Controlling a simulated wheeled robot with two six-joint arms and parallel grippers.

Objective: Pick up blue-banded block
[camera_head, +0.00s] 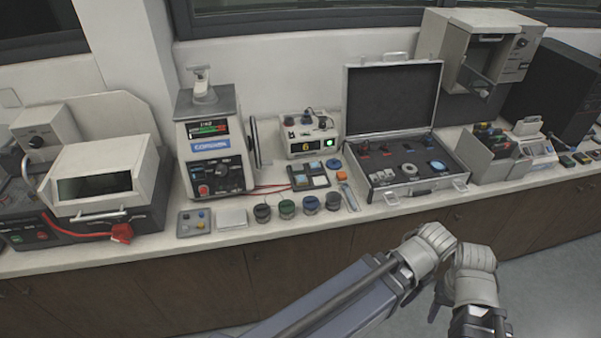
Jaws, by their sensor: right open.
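The blue-banded block (310,204) is a short dark cylinder with a bluish top. It stands upright near the bench's front edge, third from the left in a row of similar blocks. My right gripper (481,324) is at the lower right, in front of the bench and well away from the block. It points down and is open, with its fingertips cut off or hard to make out at the picture's bottom edge.
Neighbouring blocks stand close by: a dark one (262,212), a greenish one (287,209) and another dark one (333,201). A small tray of samples (308,184) is behind. The mounting press (212,150) stands back left, an open metal case (445,184) right.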

